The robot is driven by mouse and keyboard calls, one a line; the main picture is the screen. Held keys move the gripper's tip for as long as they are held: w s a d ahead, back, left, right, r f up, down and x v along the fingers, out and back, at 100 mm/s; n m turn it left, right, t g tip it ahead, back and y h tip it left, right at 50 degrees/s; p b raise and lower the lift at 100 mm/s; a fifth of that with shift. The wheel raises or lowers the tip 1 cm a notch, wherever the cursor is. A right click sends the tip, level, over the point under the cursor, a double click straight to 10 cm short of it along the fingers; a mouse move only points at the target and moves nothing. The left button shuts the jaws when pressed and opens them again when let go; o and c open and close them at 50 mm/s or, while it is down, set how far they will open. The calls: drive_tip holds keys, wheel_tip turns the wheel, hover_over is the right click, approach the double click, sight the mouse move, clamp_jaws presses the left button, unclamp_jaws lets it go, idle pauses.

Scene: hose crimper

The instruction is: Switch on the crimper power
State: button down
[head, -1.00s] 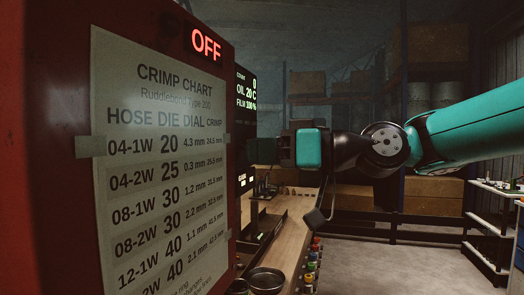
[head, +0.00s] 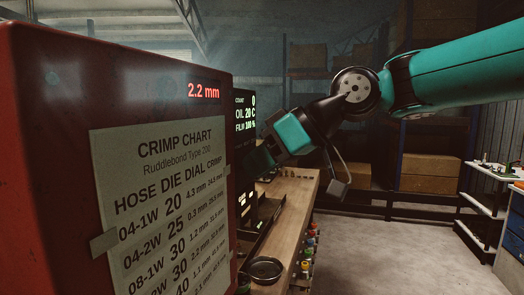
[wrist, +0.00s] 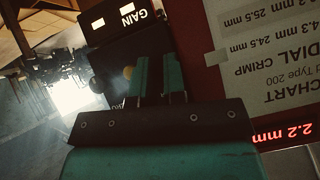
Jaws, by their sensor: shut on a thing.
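The red crimper (head: 110,80) fills the left of the head view, with a paper crimp chart (head: 160,200) on its side. Its red display (head: 204,91) is lit and reads 2.2 mm; it also shows upside down in the wrist view (wrist: 283,135). My gripper (head: 258,160) reaches to the crimper's far front edge, tilted down to the left. In the wrist view, the teal fingers (wrist: 158,75) are close together, on something small and dark that I cannot make out. The power switch is not clearly visible, and the fingertips' contact is hidden.
A dark panel with green readouts (head: 244,115) stands just behind the crimper. A wooden bench (head: 290,205) with a round dish (head: 263,269) and several coloured items along its edge lies below my gripper.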

idle(0.4)
drive_tip(key=c, duration=1.2)
unclamp_jaws()
drive_tip(key=shift+r, duration=0.1)
drive_tip(key=p+v, duration=0.3)
drive_tip(key=v, duration=1.4)
drive_tip(key=shift+r, duration=0.3)
